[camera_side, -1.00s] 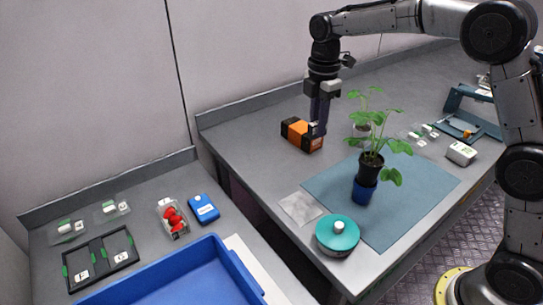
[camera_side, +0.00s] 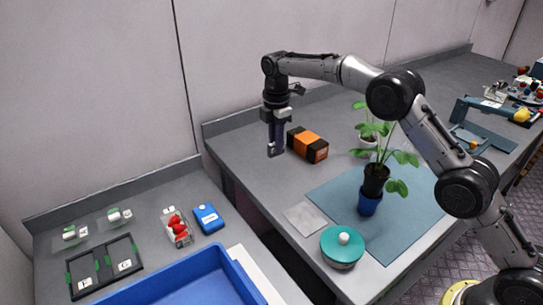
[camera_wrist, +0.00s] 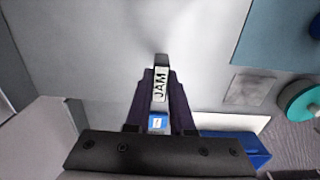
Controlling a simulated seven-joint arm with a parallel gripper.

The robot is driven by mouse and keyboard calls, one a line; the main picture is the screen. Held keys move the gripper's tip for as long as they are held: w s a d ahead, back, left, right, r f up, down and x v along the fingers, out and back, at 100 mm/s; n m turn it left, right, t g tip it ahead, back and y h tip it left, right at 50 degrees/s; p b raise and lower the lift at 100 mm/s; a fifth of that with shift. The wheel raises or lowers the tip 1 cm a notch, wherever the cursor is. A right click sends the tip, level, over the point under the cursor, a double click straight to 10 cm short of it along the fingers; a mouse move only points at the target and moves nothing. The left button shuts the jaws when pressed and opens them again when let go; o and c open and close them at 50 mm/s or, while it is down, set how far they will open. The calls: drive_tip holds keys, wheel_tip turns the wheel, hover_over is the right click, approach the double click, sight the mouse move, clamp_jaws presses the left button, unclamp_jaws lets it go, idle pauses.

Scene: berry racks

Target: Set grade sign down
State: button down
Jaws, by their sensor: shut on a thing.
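My gripper (camera_side: 272,152) hangs over the left end of the right-hand bench in the side view, left of an orange and black box and clear of the surface. In the wrist view, its two dark fingers (camera_wrist: 160,76) are shut on a small white grade sign (camera_wrist: 160,86) that reads JAM. The sign cannot be made out clearly in the side view. A dark two-slot frame (camera_side: 103,264) with green tabs and white L cards lies on the left bench. A clear punnet of red berries (camera_side: 177,228) stands beside a blue box (camera_side: 209,218) there.
A blue tray (camera_side: 226,262) fills the left bench's front. Clear packs (camera_side: 120,216) lie behind the frame. The orange and black box (camera_side: 308,144), a potted plant (camera_side: 374,180), a blue-grey mat (camera_side: 330,193) and a teal-lidded tub (camera_side: 342,245) occupy the right bench. A gap separates the benches.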

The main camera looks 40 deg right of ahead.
sight(272, 167)
drive_tip(key=shift+w+a+f, duration=0.15)
drive_tip(key=shift+w+f, duration=0.8)
drive_tip(key=shift+f, duration=1.7)
drive_tip(key=shift+f, duration=0.15)
drive_tip(key=c, duration=0.8)
unclamp_jaws()
